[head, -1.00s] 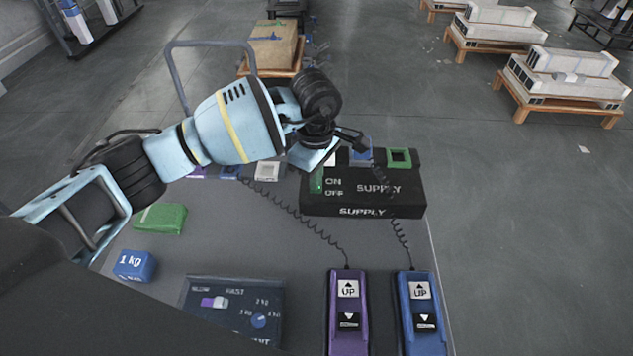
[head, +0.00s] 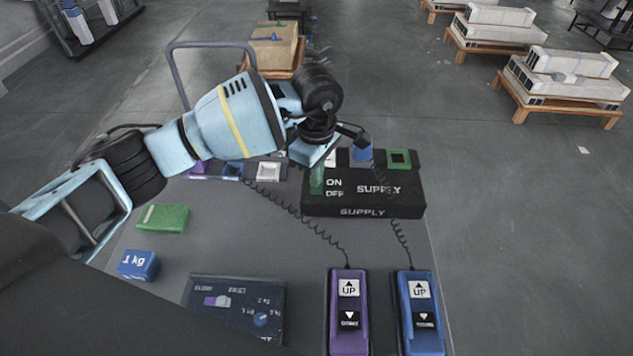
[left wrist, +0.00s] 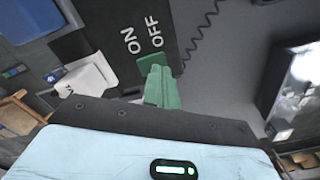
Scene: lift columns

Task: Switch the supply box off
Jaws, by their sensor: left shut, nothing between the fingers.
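The black supply box (head: 400,206) stands at the back of the grey table, marked ON above OFF on its left part. Its green switch lever (head: 316,181) is beside these words. In the left wrist view the lever (left wrist: 162,88) sticks up towards the camera, close to ON and OFF; I cannot tell which position it is in. My left gripper (head: 310,154) is shut and empty, just above the lever's far end. Its fingertips are hidden, so I cannot tell whether they touch it. My right gripper is not in view.
A purple UP/down handset (head: 347,315) and a blue one (head: 421,315) lie in front on coiled cords. A SLOW/FAST panel (head: 235,305), a blue 1 kg block (head: 138,265) and a green block (head: 163,218) lie to the left.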

